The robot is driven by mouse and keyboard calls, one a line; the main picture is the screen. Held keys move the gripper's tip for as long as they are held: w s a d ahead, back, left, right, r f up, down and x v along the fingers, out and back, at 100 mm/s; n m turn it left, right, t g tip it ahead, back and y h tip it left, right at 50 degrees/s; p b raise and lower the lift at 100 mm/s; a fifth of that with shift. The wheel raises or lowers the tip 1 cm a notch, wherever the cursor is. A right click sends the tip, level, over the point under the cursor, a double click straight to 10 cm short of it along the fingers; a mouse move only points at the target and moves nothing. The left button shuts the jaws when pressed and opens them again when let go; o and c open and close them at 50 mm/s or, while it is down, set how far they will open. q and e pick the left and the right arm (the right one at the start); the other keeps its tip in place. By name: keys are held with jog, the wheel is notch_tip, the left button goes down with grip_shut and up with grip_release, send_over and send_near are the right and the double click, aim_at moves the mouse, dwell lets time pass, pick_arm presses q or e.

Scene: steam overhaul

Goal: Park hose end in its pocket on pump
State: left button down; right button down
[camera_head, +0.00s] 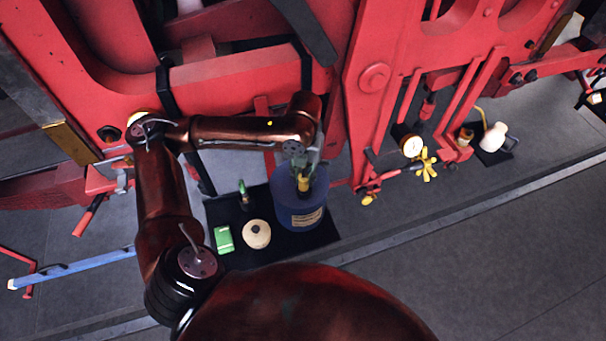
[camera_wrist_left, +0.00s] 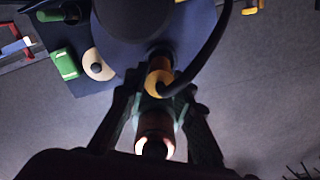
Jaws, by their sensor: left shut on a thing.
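The pump (camera_head: 289,205) is a blue drum with a pale label, standing on a dark mat below the red frame. In the left wrist view its blue body (camera_wrist_left: 122,45) fills the top middle. My left gripper (camera_head: 306,170) is over the top of the drum, pointing down. In the wrist view its fingers (camera_wrist_left: 160,98) are closed around the hose end, a brass-coloured piece (camera_wrist_left: 155,127). A yellow collar (camera_wrist_left: 158,76) and a black hose (camera_wrist_left: 208,50) show just beyond it. Whether the hose end sits in the pocket is hidden. My right gripper is out of view.
On the dark mat (camera_head: 232,258) left of the pump are a green box (camera_head: 224,239), a cream round can (camera_head: 257,234) and a small bottle (camera_head: 244,195). Red machinery (camera_head: 240,90) stands close behind. A gauge (camera_head: 412,146) and yellow handwheel (camera_head: 426,165) are to the right. Floor in front is clear.

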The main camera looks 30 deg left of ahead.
pick_arm(q)
jog(key=shift+f, duration=0.3)
jog(key=c, duration=1.6)
grip_release()
notch_tip(320, 180, up, 12)
